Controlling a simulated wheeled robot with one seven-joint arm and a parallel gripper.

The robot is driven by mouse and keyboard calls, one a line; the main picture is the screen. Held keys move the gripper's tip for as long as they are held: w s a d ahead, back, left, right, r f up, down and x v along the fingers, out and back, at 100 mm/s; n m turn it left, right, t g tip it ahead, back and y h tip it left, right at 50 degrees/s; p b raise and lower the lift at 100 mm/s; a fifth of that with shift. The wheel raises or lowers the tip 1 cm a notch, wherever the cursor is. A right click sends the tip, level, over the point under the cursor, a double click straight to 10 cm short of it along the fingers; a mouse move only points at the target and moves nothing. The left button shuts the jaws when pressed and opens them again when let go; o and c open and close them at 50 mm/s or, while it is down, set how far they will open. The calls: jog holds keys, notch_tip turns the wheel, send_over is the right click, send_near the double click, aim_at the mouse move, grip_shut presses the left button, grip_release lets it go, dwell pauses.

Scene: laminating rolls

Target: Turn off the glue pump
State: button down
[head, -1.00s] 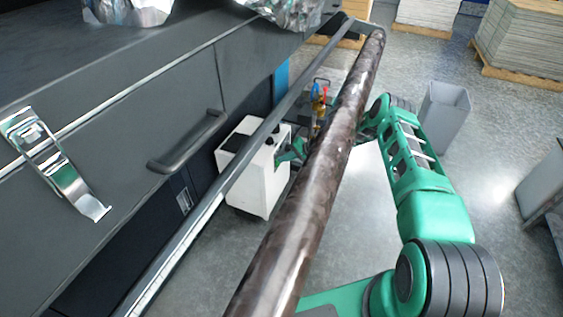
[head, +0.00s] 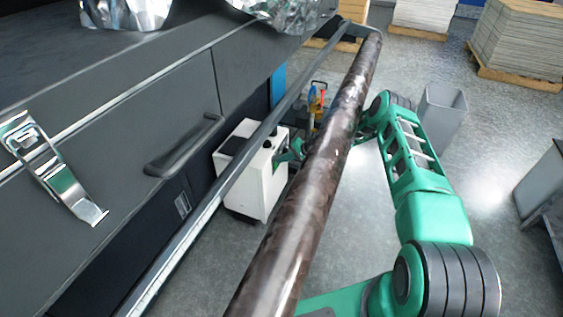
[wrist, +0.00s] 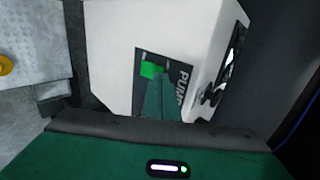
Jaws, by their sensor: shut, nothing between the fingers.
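The glue pump is a white box (head: 250,183) on the floor beside the dark machine, left of the long brown roll. In the wrist view the white box (wrist: 112,55) has a dark panel with the word PUMP (wrist: 183,86). A bright green switch (wrist: 150,70) sits in the panel's upper part. My gripper (wrist: 159,84) is shut and empty, its green fingers in front of the panel with the tips at the switch's lower right. I cannot tell if they touch it. In the head view my gripper (head: 284,156) is at the box's right side, partly behind the roll.
The brown roll (head: 320,170) and a grey rail (head: 215,190) run across the space above the box. The dark machine (head: 120,110) stands at left. A grey bin (head: 442,110) and stacked boards (head: 520,40) stand behind at right. Open floor lies to the right.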

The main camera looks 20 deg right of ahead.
jog(key=v, duration=1.3)
jog(key=shift+s+f, duration=0.1)
jog(key=shift+f, duration=0.05)
